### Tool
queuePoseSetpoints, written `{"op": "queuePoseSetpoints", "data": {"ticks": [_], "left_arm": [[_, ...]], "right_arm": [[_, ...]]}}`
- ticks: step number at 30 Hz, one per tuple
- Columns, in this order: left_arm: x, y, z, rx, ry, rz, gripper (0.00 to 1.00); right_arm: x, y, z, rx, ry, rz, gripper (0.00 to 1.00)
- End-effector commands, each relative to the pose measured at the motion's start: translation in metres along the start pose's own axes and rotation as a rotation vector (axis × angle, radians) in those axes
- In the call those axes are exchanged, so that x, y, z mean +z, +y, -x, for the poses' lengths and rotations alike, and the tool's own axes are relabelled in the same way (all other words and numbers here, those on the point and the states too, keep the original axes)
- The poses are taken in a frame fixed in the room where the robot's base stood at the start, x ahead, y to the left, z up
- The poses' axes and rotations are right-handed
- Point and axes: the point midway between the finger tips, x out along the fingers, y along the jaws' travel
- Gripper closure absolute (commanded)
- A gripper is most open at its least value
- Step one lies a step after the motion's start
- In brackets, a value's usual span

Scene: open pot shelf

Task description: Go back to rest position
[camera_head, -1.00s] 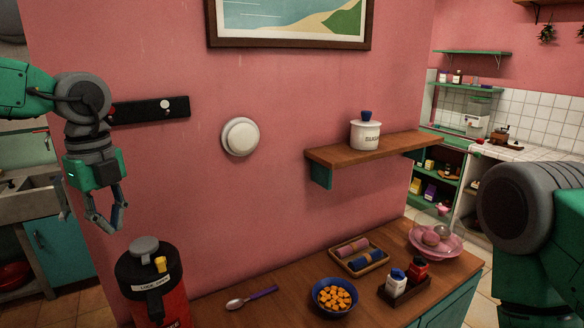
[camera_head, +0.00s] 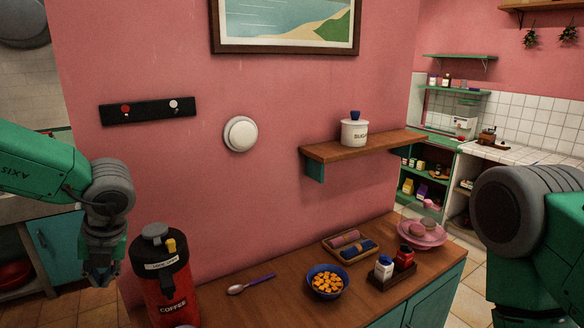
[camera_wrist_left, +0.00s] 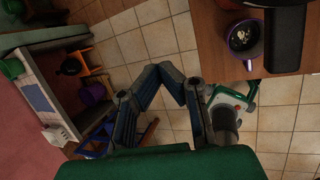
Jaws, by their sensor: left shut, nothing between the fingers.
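My left gripper (camera_head: 102,277) hangs at the lower left in the head view, pointing down, left of the red coffee canister and apart from it. In the left wrist view its fingers (camera_wrist_left: 160,74) come together with nothing between them, above the tiled floor. My right arm (camera_head: 520,215) shows at the right edge of the head view. Its gripper is out of view.
The red coffee canister (camera_head: 170,285) stands at the counter's left end. A spoon (camera_head: 252,284), a blue bowl (camera_head: 327,282) and shakers (camera_head: 384,267) sit on the counter. The shelf (camera_head: 355,147) holds a sugar pot (camera_head: 354,131). A mug (camera_wrist_left: 243,38) is near the counter edge.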

Motion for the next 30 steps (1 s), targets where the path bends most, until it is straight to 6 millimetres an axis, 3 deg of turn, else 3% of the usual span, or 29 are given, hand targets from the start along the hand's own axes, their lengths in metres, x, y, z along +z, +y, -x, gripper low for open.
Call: {"op": "queuePoseSetpoints", "data": {"ticks": [5,8,11,16,18,23,24,29,30], "left_arm": [[-0.019,-0.003,-0.06,0.126,-0.122,-0.477,1.0],[-0.041,-0.01,-0.102,0.199,-0.191,-0.897,1.0],[-0.077,-0.021,-0.141,0.242,-0.246,-1.382,1.0],[-0.171,-0.034,-0.191,0.202,-0.317,-2.211,1.0],[-0.214,-0.034,-0.203,0.143,-0.354,-2.516,1.0],[-0.301,-0.021,-0.214,-0.044,-0.459,-3.047,1.0],[-0.32,-0.016,-0.214,0.095,0.477,3.056,1.0],[-0.388,0.007,-0.208,0.261,0.493,2.654,1.0],[-0.383,-0.002,-0.224,0.234,0.497,2.673,1.0]], "right_arm": [[0.001,0.0,0.0,0.0,-0.001,0.0,0.6],[0.001,0.0,0.0,0.0,-0.001,0.0,0.6],[0.001,0.0,0.0,0.0,-0.001,0.0,0.6],[0.0,0.0,0.0,0.0,-0.001,0.0,0.6],[0.0,0.0,0.0,0.0,-0.001,0.0,0.6],[0.0,0.0,0.0,0.0,-0.001,0.0,0.6],[0.0,0.0,0.0,0.0,-0.001,0.0,0.6],[0.0,0.0,0.0,0.0,-0.001,0.0,0.6],[0.001,0.0,-0.016,0.0,0.001,0.0,0.6]]}}
